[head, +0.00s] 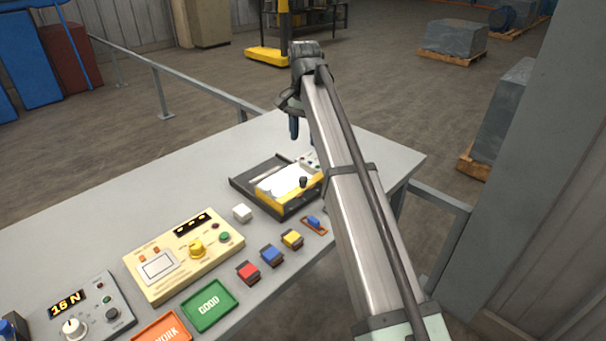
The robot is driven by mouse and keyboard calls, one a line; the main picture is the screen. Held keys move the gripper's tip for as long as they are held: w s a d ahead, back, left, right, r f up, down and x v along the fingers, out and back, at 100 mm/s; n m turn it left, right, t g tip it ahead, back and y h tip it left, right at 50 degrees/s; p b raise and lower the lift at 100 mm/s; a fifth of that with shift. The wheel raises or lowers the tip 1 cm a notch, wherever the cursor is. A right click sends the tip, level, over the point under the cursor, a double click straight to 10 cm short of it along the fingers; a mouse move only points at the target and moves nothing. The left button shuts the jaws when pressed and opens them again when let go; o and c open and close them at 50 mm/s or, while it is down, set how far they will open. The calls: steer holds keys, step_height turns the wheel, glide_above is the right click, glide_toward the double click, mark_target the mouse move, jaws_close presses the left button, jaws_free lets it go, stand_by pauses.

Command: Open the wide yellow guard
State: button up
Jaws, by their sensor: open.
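The wide yellow guard (291,198) lies low and flat over a dark base on the table, with a pale panel and a yellow front edge. A black knob (303,182) stands up near its front right. My gripper (301,136) hangs above and behind the guard, apart from it, with its fingers pointing down. It is open and holds nothing that I can see. My own arm link partly hides the fingers and the right end of the guard's stand.
A cream instrument box (185,255) and a green tray (209,305) are nearer. The table's back left is clear.

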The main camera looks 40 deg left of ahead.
mark_target(303, 178)
step_height(303, 178, down, 14)
steer(key=shift+s+a+r, duration=0.1)
steer(key=shift+a+r, duration=0.05)
steer(key=shift+r, duration=0.1)
stand_by(0.4)
jaws_close()
stand_by(0.5)
